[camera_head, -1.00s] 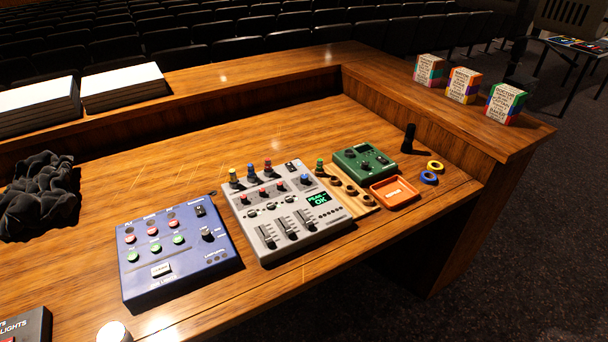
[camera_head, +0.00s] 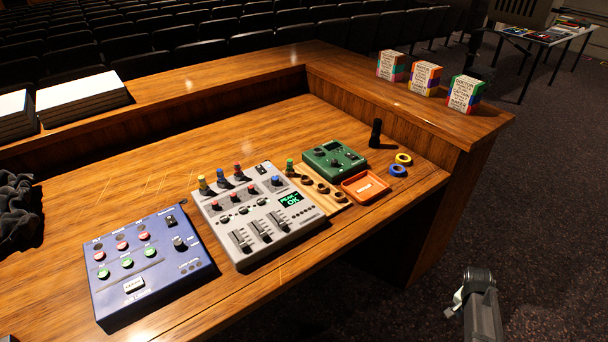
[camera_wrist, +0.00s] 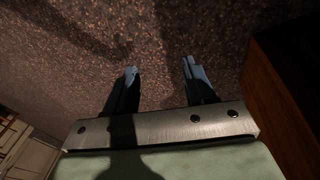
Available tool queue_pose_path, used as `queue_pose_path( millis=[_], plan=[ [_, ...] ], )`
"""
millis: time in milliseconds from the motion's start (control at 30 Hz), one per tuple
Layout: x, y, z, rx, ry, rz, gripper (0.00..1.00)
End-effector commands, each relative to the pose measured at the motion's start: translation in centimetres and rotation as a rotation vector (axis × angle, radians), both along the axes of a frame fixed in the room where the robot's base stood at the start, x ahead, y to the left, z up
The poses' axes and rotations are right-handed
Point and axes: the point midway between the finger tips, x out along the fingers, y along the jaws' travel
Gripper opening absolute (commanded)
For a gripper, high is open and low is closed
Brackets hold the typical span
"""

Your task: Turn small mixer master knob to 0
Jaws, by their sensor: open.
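A grey mixer (camera_head: 262,215) lies on the wooden desk, with three faders, several small knobs and a lit green display. A blue knob (camera_head: 276,181) stands at its upper right. A smaller green box (camera_head: 334,159) with dark knobs sits to its right. I cannot tell which of these the task calls the small mixer, and no knob's label or setting is readable. My gripper (camera_wrist: 160,68) is open and empty in the wrist view, its two fingers apart over the carpet. Part of my arm shows at the lower right of the head view, off the desk and well apart from the devices.
A blue button panel (camera_head: 148,262) lies left of the grey mixer. An orange tray (camera_head: 365,187), tape rolls (camera_head: 399,170) and a black upright object (camera_head: 375,133) stand at the right. A raised ledge (camera_head: 345,80) with three small boxes borders the desk. The front desk strip is clear.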

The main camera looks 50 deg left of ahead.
Motion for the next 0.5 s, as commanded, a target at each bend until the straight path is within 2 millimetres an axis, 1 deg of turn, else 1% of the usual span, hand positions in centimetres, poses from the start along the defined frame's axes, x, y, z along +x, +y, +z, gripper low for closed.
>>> queue_pose_path(
  millis=[33,167,200,267,300,367,400,467,500],
  plan=[
    [1.5,2.4,1.6,0.009,-0.034,0.005,0.54],
    [3.8,7.5,5.8,0.034,-0.115,0.003,0.54],
    [4.5,9.1,7.2,0.043,-0.140,0.003,0.54],
    [5.3,11.5,9.3,0.059,-0.177,0.002,0.54],
    [5.7,13.2,10.8,0.071,-0.200,0.000,0.54],
    [6.3,15.6,13.1,0.088,-0.236,-0.002,0.54],
    [6.6,17.3,14.6,0.101,-0.259,-0.002,0.54],
    [7.0,19.8,17.0,0.123,-0.292,-0.004,0.54],
    [7.1,21.4,18.7,0.137,-0.315,-0.007,0.54]
  ],
)
